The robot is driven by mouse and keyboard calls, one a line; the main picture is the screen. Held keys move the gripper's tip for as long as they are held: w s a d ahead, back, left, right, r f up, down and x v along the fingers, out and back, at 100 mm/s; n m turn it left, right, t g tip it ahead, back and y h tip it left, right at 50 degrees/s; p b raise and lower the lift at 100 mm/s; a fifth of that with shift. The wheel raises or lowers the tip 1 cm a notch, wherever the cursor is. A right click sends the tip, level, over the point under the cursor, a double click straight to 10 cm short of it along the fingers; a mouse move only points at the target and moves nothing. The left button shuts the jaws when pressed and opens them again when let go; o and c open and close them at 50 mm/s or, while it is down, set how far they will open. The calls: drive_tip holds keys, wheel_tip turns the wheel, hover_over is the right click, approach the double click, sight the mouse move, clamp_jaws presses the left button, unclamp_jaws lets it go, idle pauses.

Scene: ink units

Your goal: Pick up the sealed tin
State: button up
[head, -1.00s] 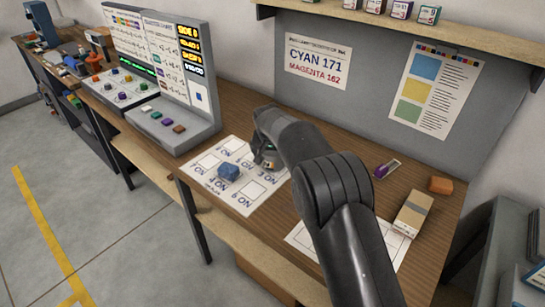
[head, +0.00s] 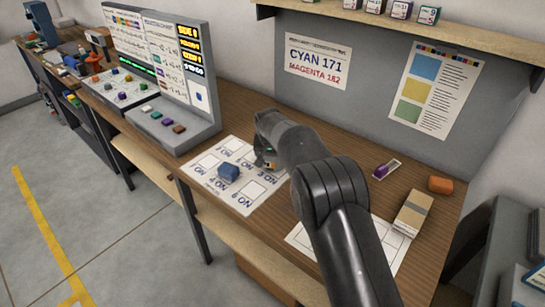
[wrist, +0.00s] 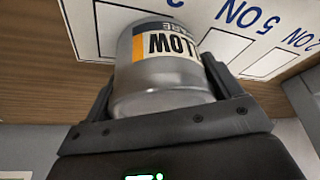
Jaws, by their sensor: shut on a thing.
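A grey metal tin (wrist: 165,85) with a white and orange label, on which the letters "LOW" show upside down, fills the middle of the wrist view. My gripper (wrist: 160,80) is shut on it, with one dark finger on each side. In the head view my gripper (head: 266,158) is at the back right of the white numbered mat (head: 238,203). The tin is mostly hidden there by my arm. I cannot tell whether the tin touches the mat.
A console with coloured buttons (head: 170,120) stands to the left. A beige box (head: 413,213), an orange block (head: 440,184) and a purple item (head: 381,171) lie to the right. A shelf (head: 430,30) hangs above.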

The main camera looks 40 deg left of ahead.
drive_tip(key=shift+c, duration=0.7)
drive_tip(key=shift+r, duration=0.1)
